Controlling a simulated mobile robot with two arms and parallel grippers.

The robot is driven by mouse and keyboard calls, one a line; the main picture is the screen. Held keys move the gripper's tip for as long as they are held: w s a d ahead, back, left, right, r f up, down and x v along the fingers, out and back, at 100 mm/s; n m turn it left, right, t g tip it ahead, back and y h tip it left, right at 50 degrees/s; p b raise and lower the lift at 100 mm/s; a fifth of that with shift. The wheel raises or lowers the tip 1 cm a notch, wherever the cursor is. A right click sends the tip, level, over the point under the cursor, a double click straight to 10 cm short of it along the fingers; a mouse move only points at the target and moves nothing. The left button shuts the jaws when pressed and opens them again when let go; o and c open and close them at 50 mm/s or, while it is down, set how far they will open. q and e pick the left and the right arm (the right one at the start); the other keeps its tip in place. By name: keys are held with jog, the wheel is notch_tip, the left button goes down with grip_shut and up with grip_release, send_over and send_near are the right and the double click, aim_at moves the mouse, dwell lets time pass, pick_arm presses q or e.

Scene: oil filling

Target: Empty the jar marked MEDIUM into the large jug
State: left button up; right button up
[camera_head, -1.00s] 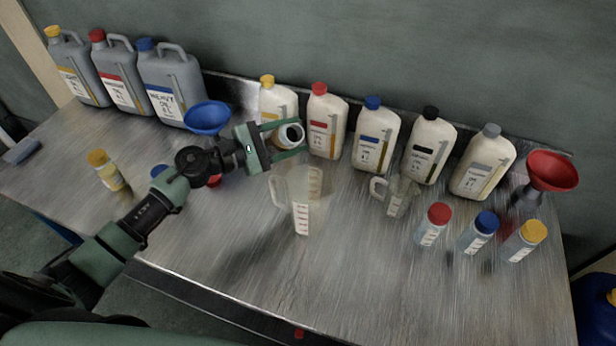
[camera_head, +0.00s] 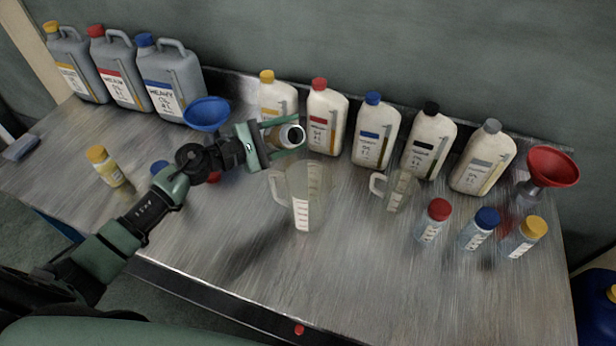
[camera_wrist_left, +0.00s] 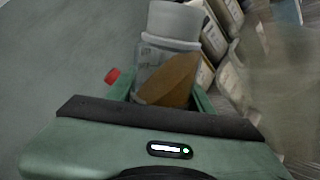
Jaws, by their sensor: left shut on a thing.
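My left gripper (camera_head: 287,135) is shut on a small clear jar (camera_head: 292,136), held above the table and tilted with its mouth towards the right. In the left wrist view the jar (camera_wrist_left: 165,75) has a pale grey neck and brownish oil slanting inside. Its marking is not readable. The large jug (camera_head: 303,200), clear with a white scale, stands upright on the table just below and right of the jar's mouth. No stream of oil can be made out, and the jug looks empty. My right gripper is not in view.
A smaller clear jug (camera_head: 398,192) stands right of the large one. Several white bottles (camera_head: 375,135) line the wall, with grey canisters (camera_head: 170,85) at the left. A blue funnel (camera_head: 207,113) is behind my wrist, a red funnel (camera_head: 552,168) far right. The front middle is clear.

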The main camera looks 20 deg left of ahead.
pick_arm(q)
jog(key=shift+a+f+m, duration=0.15)
jog(key=shift+f+m, duration=0.25)
jog(key=shift+f, duration=0.05)
jog(key=shift+w+a+f+m, duration=0.1)
jog(key=shift+w+a+m, duration=0.1)
jog(key=shift+m, duration=0.5)
dwell(0.4)
jog(key=shift+r+m+y+p, duration=0.4)
jog(key=shift+r+m+p, duration=0.3)
jog(key=shift+p, duration=0.2)
jog(key=shift+s+d+f+m+p, duration=0.2)
jog(key=shift+s+d+m+p, duration=0.25)
jog(key=shift+m+p, duration=0.35)
dwell(0.8)
jog(key=shift+w+d+r+m+t+b, duration=0.1)
jog(key=shift+r+m+t+b, duration=0.25)
jog(key=shift+r+m, duration=0.3)
dwell(0.7)
jog(key=shift+d+f+m+y+b, duration=0.2)
jog(key=shift+m+y+b, duration=0.2)
jog(key=shift+m+b, duration=0.45)
dwell(0.5)
jog(key=shift+s+d+r+m+t+p, duration=0.1)
jog(key=shift+s+r+m+t+p, duration=0.2)
jog(key=shift+r+m, duration=0.3)
dwell(0.7)
